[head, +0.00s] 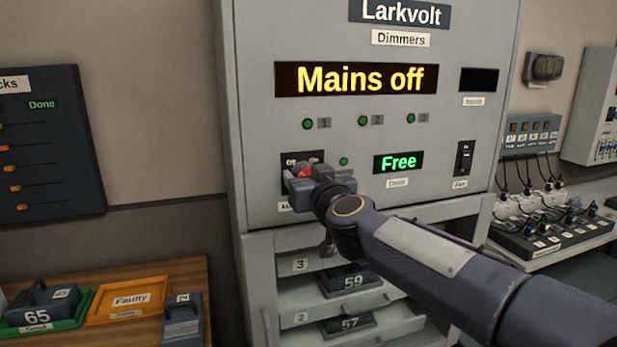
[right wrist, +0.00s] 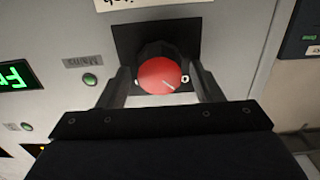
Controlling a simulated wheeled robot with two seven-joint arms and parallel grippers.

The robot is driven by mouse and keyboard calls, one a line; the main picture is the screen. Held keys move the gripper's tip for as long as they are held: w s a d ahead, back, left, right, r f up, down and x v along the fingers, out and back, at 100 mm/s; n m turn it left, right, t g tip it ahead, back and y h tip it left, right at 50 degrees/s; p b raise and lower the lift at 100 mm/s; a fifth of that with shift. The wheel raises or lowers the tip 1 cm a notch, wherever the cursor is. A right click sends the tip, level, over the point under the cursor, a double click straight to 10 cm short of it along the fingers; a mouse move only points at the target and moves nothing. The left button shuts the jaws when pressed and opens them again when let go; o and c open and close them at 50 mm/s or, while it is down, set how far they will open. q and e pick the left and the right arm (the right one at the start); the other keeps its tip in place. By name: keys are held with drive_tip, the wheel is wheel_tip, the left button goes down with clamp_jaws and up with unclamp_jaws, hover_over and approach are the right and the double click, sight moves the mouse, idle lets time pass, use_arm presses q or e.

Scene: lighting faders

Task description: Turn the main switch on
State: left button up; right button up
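The main switch is a red knob (right wrist: 163,76) on a black plate (right wrist: 126,45) on the grey dimmer cabinet. In the head view the red knob (head: 304,172) is partly hidden by my right gripper (head: 300,183). In the right wrist view the two fingers of my right gripper (right wrist: 162,88) stand on either side of the knob. A narrow gap seems to show on each side, so the gripper looks open around it. The display (head: 360,79) reads "Mains off". My left gripper is not in view.
A green "Free" display (head: 398,162) and a black rocker switch (head: 464,158) sit right of the knob. Shelves with numbered modules (head: 350,280) are below. A wooden table (head: 187,272) with green and orange trays stands left; cables and plugs lie on the right bench.

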drive_tip(key=c, duration=0.8)
drive_tip(key=shift+c, duration=0.2)
drive_tip(key=shift+m, duration=0.4)
drive_tip(key=m, duration=1.7)
drive_tip(key=shift+d+f, duration=0.2)
drive_tip(key=shift+f, duration=0.15)
drive_tip(key=o, duration=1)
drive_tip(key=shift+c, duration=0.2)
